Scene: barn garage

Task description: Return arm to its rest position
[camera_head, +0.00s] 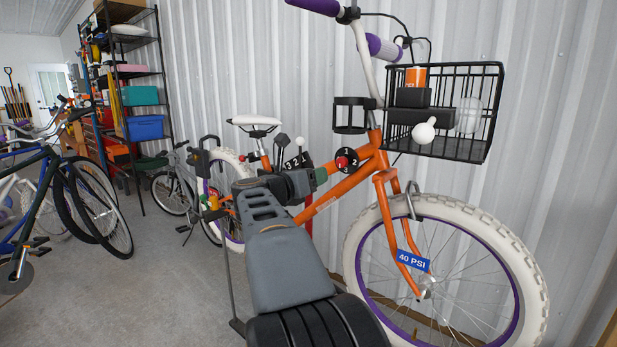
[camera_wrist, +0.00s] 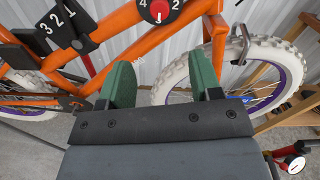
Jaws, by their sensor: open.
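My gripper (camera_head: 321,175) is at the end of my raised dark grey arm, in front of the orange bicycle's frame (camera_head: 335,198) in the head view. In the wrist view, the green fingers of my gripper (camera_wrist: 164,80) stand apart with nothing between them. The orange frame (camera_wrist: 120,40) is beyond the fingers. A round red-centred dial (camera_head: 346,161) with numbers is just right of the gripper in the head view; it also shows at the top of the wrist view (camera_wrist: 160,10). Whether the fingers touch the bicycle cannot be told.
A black numbered lever plate (camera_head: 297,162) is beside the gripper. The bicycle's basket (camera_head: 490,110) holds a white bulb and an orange can. Its front wheel (camera_head: 530,262) is at right. More bicycles (camera_head: 100,215) and a shelf (camera_head: 135,70) are at left. Grey floor (camera_head: 165,290) is open at lower left.

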